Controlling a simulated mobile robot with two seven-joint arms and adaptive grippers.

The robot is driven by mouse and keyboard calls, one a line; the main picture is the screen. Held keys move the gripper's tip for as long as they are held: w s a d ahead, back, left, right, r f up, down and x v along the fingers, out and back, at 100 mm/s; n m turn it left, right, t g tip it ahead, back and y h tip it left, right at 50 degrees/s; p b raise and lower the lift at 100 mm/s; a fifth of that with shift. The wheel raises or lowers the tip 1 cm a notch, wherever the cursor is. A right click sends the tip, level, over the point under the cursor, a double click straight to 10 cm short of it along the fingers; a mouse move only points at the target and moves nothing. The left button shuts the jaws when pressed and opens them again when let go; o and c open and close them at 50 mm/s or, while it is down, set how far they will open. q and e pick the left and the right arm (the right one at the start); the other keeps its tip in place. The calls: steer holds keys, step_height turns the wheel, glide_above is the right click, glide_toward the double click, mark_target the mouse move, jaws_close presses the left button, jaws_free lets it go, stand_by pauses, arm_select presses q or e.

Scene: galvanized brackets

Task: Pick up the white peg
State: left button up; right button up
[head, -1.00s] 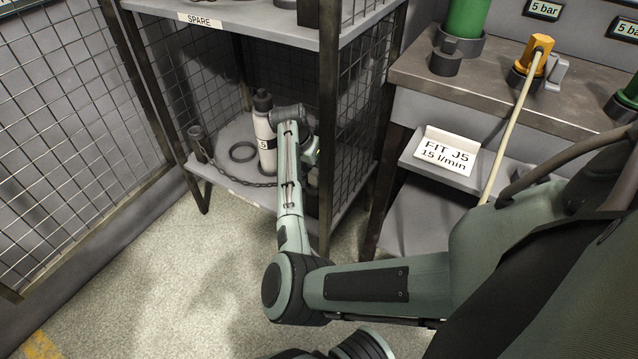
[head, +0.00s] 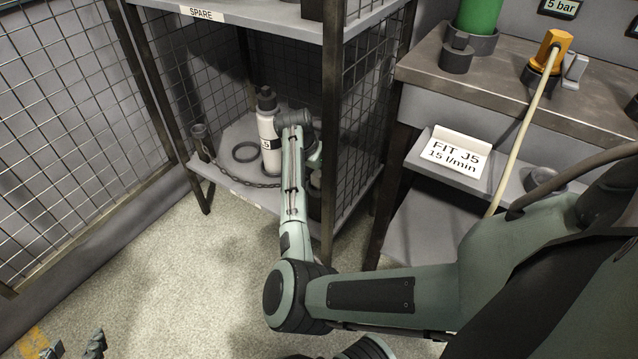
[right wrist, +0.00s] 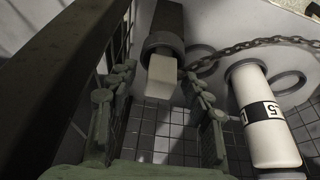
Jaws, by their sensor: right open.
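The white peg (right wrist: 160,84) shows in the right wrist view as a pale, square-ended block at a dark grey round holder (right wrist: 164,43). My right gripper (right wrist: 159,76) is open, with its two green fingers on either side of the peg; the picture shows no clear contact. In the head view my right arm reaches into the mesh shelf unit, and its wrist hides the peg and most of the gripper. My left gripper (head: 75,347) shows only at the bottom left edge, its fingertips apart over the floor, away from the shelf.
A white bottle labelled 5 (head: 268,133) stands close beside my right wrist; it also shows in the right wrist view (right wrist: 268,135). A chain (head: 250,183) and a dark ring (head: 245,152) are on the shelf. A dark post (head: 333,130) stands right of my forearm.

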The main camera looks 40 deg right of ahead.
steer(key=shift+c, duration=0.5)
jaws_close()
